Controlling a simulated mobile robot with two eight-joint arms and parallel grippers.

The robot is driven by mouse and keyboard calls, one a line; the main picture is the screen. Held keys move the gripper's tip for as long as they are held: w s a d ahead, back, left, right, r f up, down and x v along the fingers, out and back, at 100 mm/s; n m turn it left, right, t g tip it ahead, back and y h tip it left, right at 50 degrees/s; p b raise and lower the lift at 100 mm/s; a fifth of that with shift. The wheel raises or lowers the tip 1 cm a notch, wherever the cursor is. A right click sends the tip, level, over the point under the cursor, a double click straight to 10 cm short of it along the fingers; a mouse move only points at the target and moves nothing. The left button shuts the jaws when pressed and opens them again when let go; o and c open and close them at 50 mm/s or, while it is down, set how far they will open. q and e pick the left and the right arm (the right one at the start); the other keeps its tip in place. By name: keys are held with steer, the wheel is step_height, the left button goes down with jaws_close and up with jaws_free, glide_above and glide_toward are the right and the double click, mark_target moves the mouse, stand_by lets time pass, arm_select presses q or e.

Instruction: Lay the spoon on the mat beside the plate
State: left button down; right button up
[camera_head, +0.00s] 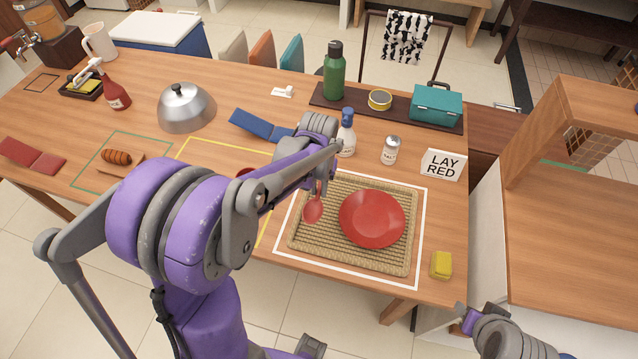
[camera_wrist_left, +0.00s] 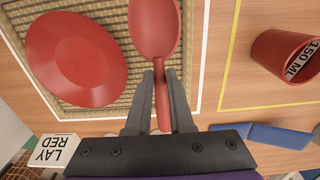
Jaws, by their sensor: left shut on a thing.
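The red spoon (camera_head: 313,209) is held by my left gripper (camera_head: 318,183), bowl toward the front of the table, over the left part of the woven mat (camera_head: 345,258). In the left wrist view the spoon (camera_wrist_left: 154,28) has its handle between the two fingers of the left gripper (camera_wrist_left: 160,75). I cannot tell whether the bowl touches the mat. The red plate (camera_head: 371,219) lies on the mat, just right of the spoon; it also shows in the left wrist view (camera_wrist_left: 77,60). My right gripper (camera_head: 468,318) is partly in view at the lower right, and its jaws are unclear.
A white outline surrounds the mat. A "LAY RED" sign (camera_head: 443,164), a shaker (camera_head: 390,150) and a white bottle (camera_head: 346,133) stand behind it. A yellow block (camera_head: 441,265) lies to its right.

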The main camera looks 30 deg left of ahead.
arm_select(q)
steer(key=shift+f+b, duration=2.25)
steer(key=shift+f, duration=1.55)
arm_select(e)
step_height(320, 180, down, 6)
steer(key=s, duration=0.1)
steer(key=shift+s, duration=0.35)
arm_select(q)
steer(key=c, duration=0.7)
jaws_free()
step_height(320, 180, up, 11)
steer(key=shift+f+p, duration=0.1)
steer(key=shift+p, duration=0.4)
arm_select(e)
steer(key=shift+w+r, duration=0.15)
steer(key=shift+r, duration=0.35)
